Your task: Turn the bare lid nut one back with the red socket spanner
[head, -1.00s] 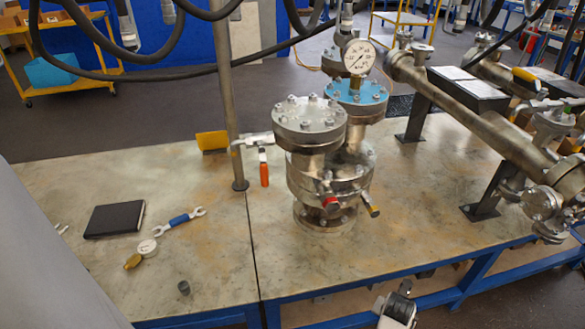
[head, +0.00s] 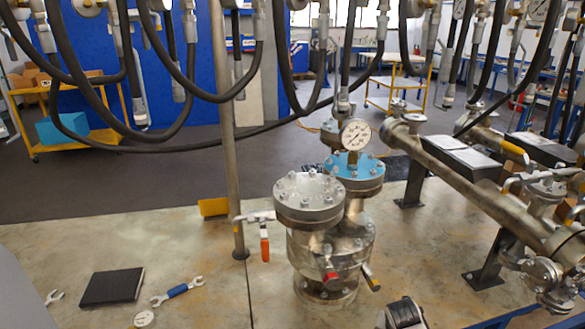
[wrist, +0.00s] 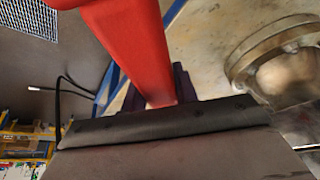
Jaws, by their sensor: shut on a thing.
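The bare metal lid (head: 309,192) sits on the front of the flanged vessel (head: 325,250), with several nuts around its rim. A blue lid (head: 353,178) is just behind it to the right. The red socket spanner (wrist: 130,40) fills the upper middle of the wrist view, close to the camera. My gripper (wrist: 150,100) is shut on it; its socket end is out of frame. Part of my arm shows at the bottom edge of the head view, apart from the lid. The spanner is not visible in the head view.
An orange-handled valve (head: 264,245) and a vertical post (head: 225,150) are at the left. Black hoses (head: 190,90) hang above. A notebook (head: 112,287) and a blue-handled spanner (head: 177,291) lie on the bench (head: 200,250).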

